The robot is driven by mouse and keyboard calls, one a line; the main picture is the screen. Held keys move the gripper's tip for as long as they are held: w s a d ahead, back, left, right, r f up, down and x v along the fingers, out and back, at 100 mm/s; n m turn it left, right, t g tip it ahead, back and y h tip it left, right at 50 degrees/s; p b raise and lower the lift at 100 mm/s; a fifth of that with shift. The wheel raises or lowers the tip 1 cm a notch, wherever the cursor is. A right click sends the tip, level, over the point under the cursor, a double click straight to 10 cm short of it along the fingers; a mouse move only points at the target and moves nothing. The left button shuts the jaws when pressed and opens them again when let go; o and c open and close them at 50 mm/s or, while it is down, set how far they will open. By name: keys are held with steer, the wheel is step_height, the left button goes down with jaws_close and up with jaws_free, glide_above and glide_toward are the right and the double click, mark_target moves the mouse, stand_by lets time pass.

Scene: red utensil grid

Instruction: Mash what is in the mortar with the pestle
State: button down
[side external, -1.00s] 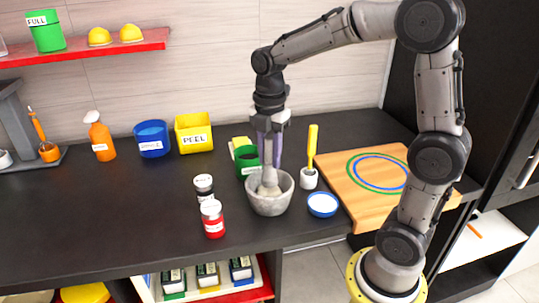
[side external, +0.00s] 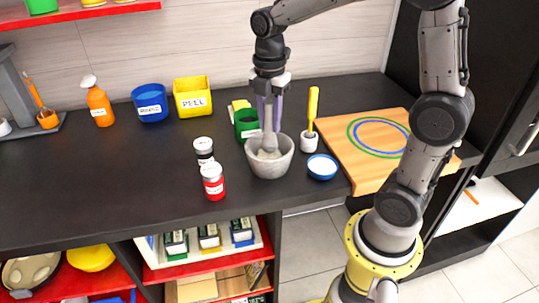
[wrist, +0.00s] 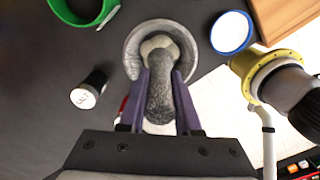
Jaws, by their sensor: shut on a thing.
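The grey stone mortar (side external: 270,160) stands upright on the dark counter; its round rim also shows in the wrist view (wrist: 134,50). My gripper (side external: 268,105) is above the mortar, its purple fingers shut on the grey pestle (wrist: 160,95). In the side view the pestle (side external: 269,138) hangs nearly upright with its lower end inside the mortar bowl. In the wrist view a pale lump (wrist: 158,44) shows at the pestle's far end; whether it is the contents or the pestle's tip, I cannot tell. Most of the mortar's inside is hidden by the pestle.
A blue dish with white contents (side external: 322,167) and a white holder with a yellow-handled tool (side external: 309,140) stand right of the mortar. A green container (side external: 246,124) is close behind. The counter's far left front is clear.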

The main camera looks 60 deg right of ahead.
mark_target(270, 101)
steer(key=shift+f, duration=1.8)
steer(key=shift+f, duration=0.3)
stand_by(0.6)
steer(key=shift+r, duration=1.85)
steer(key=shift+r, duration=0.1)
steer(key=shift+r, duration=2.85)
